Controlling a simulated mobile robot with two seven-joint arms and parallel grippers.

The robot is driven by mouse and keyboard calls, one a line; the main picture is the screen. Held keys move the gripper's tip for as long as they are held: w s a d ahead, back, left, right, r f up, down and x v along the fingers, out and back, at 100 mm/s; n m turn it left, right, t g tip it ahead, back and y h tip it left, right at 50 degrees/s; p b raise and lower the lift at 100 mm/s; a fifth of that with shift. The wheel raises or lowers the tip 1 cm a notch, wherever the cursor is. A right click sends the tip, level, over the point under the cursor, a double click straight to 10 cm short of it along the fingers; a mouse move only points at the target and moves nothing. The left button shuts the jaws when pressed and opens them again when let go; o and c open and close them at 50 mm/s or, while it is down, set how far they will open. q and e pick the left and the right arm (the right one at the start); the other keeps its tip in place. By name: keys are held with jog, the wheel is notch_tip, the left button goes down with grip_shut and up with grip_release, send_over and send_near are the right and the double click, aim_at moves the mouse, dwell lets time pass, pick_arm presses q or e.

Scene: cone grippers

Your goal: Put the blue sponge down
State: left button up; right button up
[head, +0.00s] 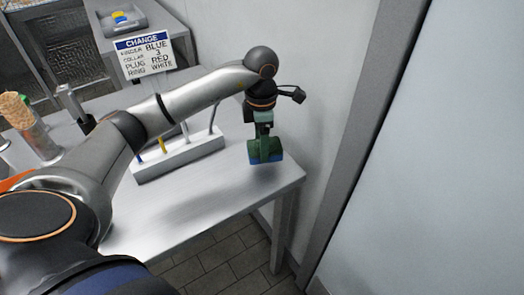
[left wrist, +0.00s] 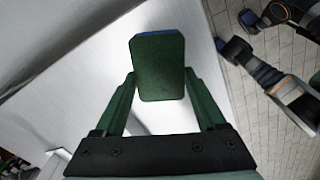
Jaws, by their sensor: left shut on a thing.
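The blue sponge (head: 266,155) shows as a small block with a green face and blue along its edge. My left gripper (head: 264,136) is shut on it, pointing down over the right end of the steel table (head: 205,205). In the left wrist view the green face of the sponge (left wrist: 158,68) sits between the two green fingers of my left gripper (left wrist: 158,88), with a thin blue strip at its far edge. I cannot tell whether the sponge touches the table top.
A white rack (head: 180,155) with several upright rods stands left of the sponge. Behind it is a sign (head: 145,55). A cone in a metal holder (head: 35,130) is at far left. A wall rises behind the table. The table's front middle is bare.

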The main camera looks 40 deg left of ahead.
pick_arm(q)
jog(key=shift+w+f, duration=0.2)
jog(key=shift+f, duration=1.6)
jog(key=shift+f, duration=0.1)
jog(key=shift+f, duration=0.15)
jog(key=o, duration=1.2)
jog(key=shift+c, duration=0.2)
jog(key=shift+r, duration=0.4)
notch_tip(320, 180, up, 12)
jog(key=shift+f, duration=0.1)
